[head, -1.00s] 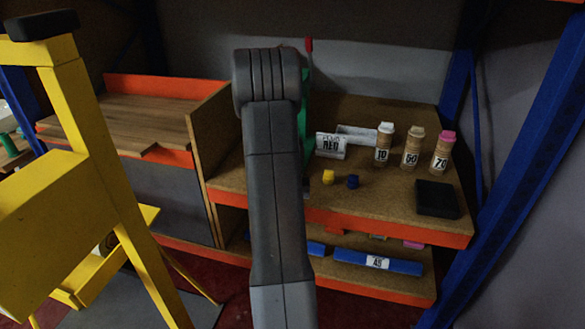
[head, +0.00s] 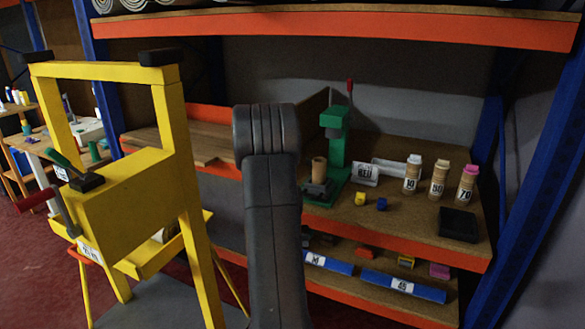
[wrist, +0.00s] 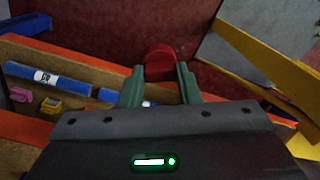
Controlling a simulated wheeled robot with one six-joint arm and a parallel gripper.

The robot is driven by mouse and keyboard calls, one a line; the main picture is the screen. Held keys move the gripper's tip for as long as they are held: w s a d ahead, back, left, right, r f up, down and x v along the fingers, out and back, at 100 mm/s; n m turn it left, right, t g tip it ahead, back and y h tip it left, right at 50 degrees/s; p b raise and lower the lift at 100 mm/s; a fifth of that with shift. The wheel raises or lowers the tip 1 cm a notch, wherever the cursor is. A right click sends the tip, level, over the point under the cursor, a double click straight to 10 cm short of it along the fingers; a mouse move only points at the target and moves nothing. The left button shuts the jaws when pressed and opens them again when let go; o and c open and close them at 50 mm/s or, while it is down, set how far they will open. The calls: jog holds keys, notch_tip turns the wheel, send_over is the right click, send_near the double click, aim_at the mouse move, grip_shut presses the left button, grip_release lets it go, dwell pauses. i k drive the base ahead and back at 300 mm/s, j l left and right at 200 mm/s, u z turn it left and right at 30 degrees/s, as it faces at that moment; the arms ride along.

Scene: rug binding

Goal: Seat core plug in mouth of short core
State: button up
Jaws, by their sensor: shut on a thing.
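My gripper (wrist: 160,73) shows in the wrist view, with its two green fingers shut on a round red piece, which looks like the core plug (wrist: 160,58). In the head view my own arm stands in the middle and the gripper and plug are not seen. A short brown tube (head: 319,170), which looks like the short core, stands upright on the base of a green press (head: 336,150) on the workbench shelf. The tube is not seen in the wrist view, and the plug is apart from it. The inside of its mouth cannot be made out.
On the shelf (head: 420,240) are a yellow block (head: 360,198), a blue block (head: 382,203), several capped labelled bottles (head: 412,174) and a black tray (head: 458,225). A yellow stand (head: 190,200) is at left. Blue rolls (head: 403,286) lie on the lower shelf.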

aim_at(319, 166)
jog(key=i+l+u, duration=0.15)
jog(key=u, duration=0.3)
jog(key=i+l+u, duration=0.2)
jog(key=u, duration=0.25)
jog(key=i, duration=0.05)
